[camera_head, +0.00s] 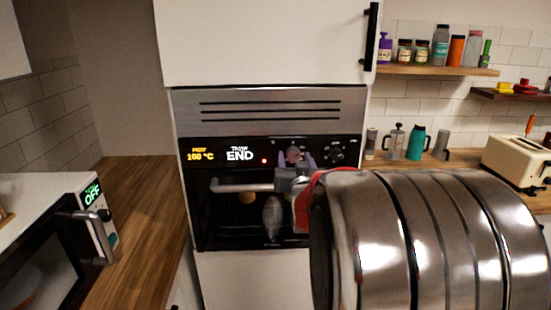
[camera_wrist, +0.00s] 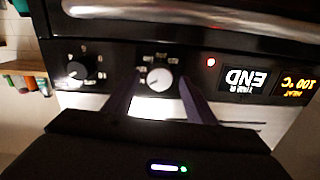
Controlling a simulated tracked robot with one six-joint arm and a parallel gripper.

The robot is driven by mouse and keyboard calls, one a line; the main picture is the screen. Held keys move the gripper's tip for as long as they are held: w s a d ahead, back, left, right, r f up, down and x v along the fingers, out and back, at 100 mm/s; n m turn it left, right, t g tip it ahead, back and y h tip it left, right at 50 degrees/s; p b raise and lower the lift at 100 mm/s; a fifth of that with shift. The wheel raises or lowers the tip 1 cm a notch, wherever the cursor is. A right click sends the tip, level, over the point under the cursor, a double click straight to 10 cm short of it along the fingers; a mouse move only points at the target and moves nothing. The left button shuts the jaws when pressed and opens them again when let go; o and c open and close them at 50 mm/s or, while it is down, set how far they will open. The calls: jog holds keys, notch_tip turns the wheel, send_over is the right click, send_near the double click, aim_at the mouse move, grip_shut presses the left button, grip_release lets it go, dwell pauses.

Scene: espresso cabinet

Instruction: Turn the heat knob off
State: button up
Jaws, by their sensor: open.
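The built-in appliance has a black control panel (camera_head: 270,153) with "HEAT 100 °C" in yellow, "TIMER END" in white and a lit red light. Two round knobs sit right of the displays: one knob (camera_head: 293,153) beside my gripper and another knob (camera_head: 336,153) further right. The wrist view is upside down and shows the near knob (camera_wrist: 160,78) and the other knob (camera_wrist: 80,72). Their labels are too small to read, so I cannot tell which is the heat knob. My gripper (camera_head: 298,160) is open, its purple fingers either side of the near knob; contact is unclear.
An oven handle bar (camera_head: 240,187) runs just below the panel, partly behind my arm. My arm hides the appliance's lower right. A second appliance (camera_head: 95,215) with a green "OFF" display stands at left on the wooden counter (camera_head: 150,205). A toaster (camera_head: 515,160) stands at right.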

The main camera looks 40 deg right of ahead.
jog(key=shift+w+d, duration=0.35)
jog(key=shift+w, duration=0.2)
jog(key=c, duration=1)
jog(key=shift+a, duration=0.15)
jog(key=shift+c, duration=0.2)
